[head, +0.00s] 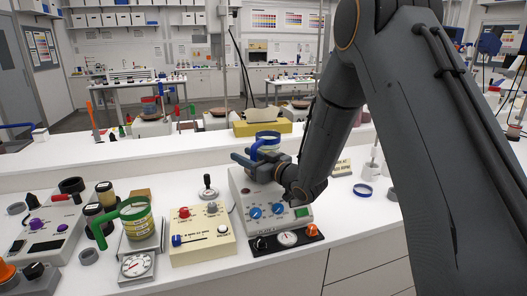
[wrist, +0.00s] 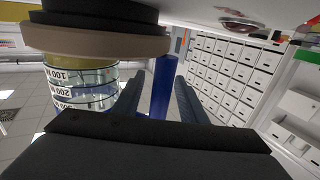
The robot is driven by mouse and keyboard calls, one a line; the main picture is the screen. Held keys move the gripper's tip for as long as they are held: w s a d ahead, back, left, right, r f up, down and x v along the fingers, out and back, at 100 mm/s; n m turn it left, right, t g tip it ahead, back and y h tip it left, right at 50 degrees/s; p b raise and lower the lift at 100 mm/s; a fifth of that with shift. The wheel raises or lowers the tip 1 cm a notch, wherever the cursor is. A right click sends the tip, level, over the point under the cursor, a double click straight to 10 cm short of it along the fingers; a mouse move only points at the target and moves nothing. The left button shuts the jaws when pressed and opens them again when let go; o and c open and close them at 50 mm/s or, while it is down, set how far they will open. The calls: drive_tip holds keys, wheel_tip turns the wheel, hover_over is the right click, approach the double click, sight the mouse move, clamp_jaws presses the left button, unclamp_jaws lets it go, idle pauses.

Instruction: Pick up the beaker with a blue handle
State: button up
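The beaker with a blue handle (head: 268,136) is a clear marked vessel with a blue rim. It stands on top of the grey instrument with blue knobs (head: 274,213). My gripper (head: 242,158) reaches in at the handle side, in front of the beaker. In the wrist view, which appears upside down, the marked glass (wrist: 80,82) is at left and the blue handle (wrist: 162,88) stands between my two fingers (wrist: 158,95). A gap shows between the handle and the left finger; contact with the right finger is unclear. My gripper is open. My arm hides part of the instrument's right side.
A beaker with a green handle (head: 137,222) stands on a scale at left. A beige box with knobs (head: 202,235) is left of the grey instrument. A raised white ledge (head: 100,153) runs behind.

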clamp_jaws()
drive_tip(key=shift+r, duration=0.15)
wheel_tip(320, 180, up, 9)
drive_tip(key=b, duration=0.2)
drive_tip(key=s+a+f+b, duration=0.1)
drive_tip(key=s+f+b, duration=0.2)
drive_tip(key=f, duration=0.5)
drive_tip(key=shift+a+b, duration=0.35)
drive_tip(key=shift+b, duration=0.2)
drive_tip(key=shift+f+b, duration=0.4)
drive_tip(key=shift+f, duration=0.2)
idle(0.6)
drive_tip(key=shift+o, duration=0.2)
unclamp_jaws()
drive_tip(key=shift+s, duration=0.1)
